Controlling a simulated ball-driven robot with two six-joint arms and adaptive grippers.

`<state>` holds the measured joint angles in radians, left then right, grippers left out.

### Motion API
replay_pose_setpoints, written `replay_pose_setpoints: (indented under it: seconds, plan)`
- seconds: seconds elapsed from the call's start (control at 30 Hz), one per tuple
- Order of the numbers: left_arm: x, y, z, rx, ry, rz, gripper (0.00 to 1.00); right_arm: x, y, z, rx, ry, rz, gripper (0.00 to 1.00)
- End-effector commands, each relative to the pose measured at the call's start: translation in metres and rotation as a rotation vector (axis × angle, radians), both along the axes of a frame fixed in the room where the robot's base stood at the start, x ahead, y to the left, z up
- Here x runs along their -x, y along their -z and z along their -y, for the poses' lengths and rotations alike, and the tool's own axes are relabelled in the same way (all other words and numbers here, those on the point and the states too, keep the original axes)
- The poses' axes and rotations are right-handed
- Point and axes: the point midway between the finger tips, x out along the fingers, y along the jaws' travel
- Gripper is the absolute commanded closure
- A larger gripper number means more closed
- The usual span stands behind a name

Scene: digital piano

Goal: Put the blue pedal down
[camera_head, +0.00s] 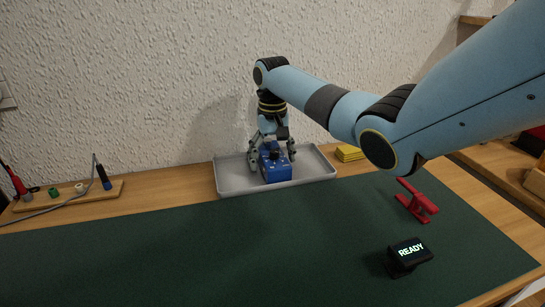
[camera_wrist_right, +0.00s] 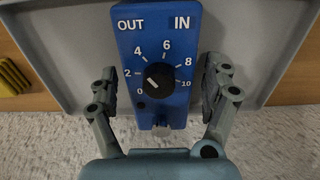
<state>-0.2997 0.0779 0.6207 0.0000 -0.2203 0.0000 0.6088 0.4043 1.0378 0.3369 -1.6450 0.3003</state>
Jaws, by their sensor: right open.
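The blue pedal (camera_head: 277,172) stands in the grey tray (camera_head: 232,187) at the back of the table. In the right wrist view the blue pedal (camera_wrist_right: 160,45) shows a black knob, the words OUT and IN, and a number scale. My right gripper (camera_head: 272,158) is over the tray, its fingers on either side of the pedal. In the wrist view the fingers of my right gripper (camera_wrist_right: 163,95) are spread, with a gap between each finger and the pedal. My left gripper is not in view.
A yellow block (camera_head: 349,153) lies right of the tray. A red stand (camera_head: 417,203) and a small READY display (camera_head: 408,252) are on the dark green mat (camera_head: 230,255). A wooden rack (camera_head: 70,197) with a cable is at the left. The mat's middle is clear.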

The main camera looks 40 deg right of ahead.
Motion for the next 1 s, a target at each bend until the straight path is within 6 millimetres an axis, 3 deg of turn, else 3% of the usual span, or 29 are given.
replay_pose_setpoints:
  seconds: [0.17, 0.27, 0.7, 1.0]
  plan:
    - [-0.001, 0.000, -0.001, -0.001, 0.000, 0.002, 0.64, 0.000, -0.003, 0.000, 0.000, 0.000, 0.001, 0.17]
    - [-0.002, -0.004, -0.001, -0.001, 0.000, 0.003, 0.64, -0.001, -0.015, 0.000, 0.001, 0.000, 0.003, 0.17]
    - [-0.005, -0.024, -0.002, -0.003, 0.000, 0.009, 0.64, -0.001, -0.106, 0.000, 0.001, 0.000, 0.003, 0.17]
    - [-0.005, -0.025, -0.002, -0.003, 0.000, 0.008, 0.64, 0.000, -0.123, 0.000, -0.001, 0.001, 0.000, 0.17]
